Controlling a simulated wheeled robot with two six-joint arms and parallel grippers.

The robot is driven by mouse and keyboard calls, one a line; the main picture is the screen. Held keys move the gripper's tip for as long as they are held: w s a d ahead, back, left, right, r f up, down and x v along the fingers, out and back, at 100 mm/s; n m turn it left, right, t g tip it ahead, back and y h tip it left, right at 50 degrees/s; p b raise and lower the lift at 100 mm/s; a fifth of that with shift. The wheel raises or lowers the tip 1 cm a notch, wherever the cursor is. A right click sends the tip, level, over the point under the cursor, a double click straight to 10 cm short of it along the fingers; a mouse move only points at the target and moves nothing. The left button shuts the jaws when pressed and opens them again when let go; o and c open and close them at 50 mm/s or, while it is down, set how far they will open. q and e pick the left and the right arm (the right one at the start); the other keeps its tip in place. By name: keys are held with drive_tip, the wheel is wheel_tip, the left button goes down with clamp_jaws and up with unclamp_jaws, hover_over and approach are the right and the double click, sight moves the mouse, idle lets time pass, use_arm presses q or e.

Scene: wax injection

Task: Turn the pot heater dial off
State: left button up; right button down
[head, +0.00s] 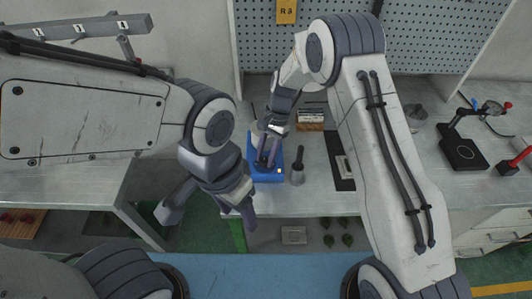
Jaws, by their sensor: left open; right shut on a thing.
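The blue pot heater (267,178) stands on the grey worktop near its front edge, with a small orange light at its front right. A pale pot (255,132) sits on its rear part, mostly hidden behind my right gripper. My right gripper (266,163) reaches down over the front of the heater. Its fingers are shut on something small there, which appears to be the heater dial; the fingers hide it. My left gripper (243,211) is open and empty, in front of the worktop edge and lower left of the heater.
A small box (310,120) and a dark flat board (339,160) are behind and right. A black stand (462,150) is far right. A pegboard (420,40) backs the worktop.

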drive_tip(key=n+h, duration=0.1)
drive_tip(key=n, duration=0.2)
drive_tip(key=shift+a+n+g+p, duration=0.1)
drive_tip(key=shift+n+g+p, duration=0.2)
drive_tip(key=shift+n+g, duration=0.1)
drive_tip(key=n+h, duration=0.2)
drive_tip(key=n, duration=0.2)
drive_tip(key=shift+a+n, duration=0.15)
drive_tip(key=shift+n, duration=0.15)
drive_tip(key=n+h, duration=0.1)
drive_tip(key=n, duration=0.2)
drive_tip(key=shift+a+n+h, duration=0.1)
drive_tip(key=shift+n+h, duration=0.2)
drive_tip(key=n+t+h, duration=0.1)
drive_tip(key=n, duration=0.3)
drive_tip(key=shift+a+p, duration=0.1)
drive_tip(key=shift+p, duration=0.25)
drive_tip(key=shift+n, duration=0.3)
drive_tip(key=c, duration=0.5)
unclamp_jaws()
